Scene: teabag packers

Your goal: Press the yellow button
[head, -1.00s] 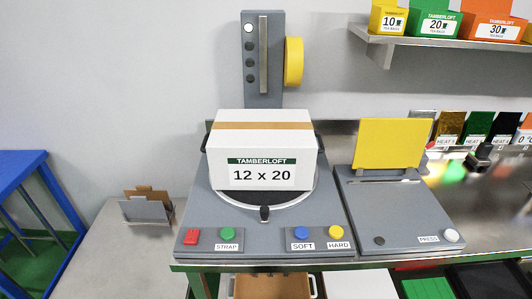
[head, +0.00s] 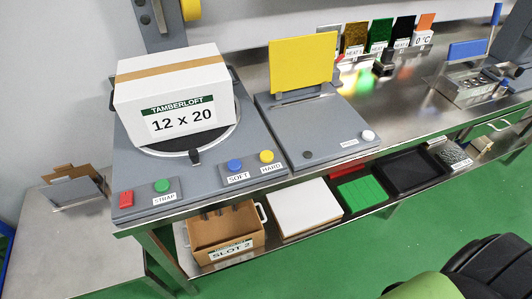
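The yellow button (head: 267,156) is a round cap near the front right of the grey strapping machine (head: 210,177), in the head view. A label reading HARD lies just in front of it. A blue button (head: 234,165) labelled SOFT sits to its left. A green button (head: 161,186) labelled STRAP and a red switch (head: 126,199) are further left. A white carton (head: 180,95) marked 12 x 20 stands on the machine's round plate, with a tan tape strip on top.
A press with a yellow plate (head: 302,62) and a white button (head: 368,135) stands to the right. A lower shelf holds a cardboard box (head: 225,230), a white block (head: 304,208) and trays. Green floor lies in front.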

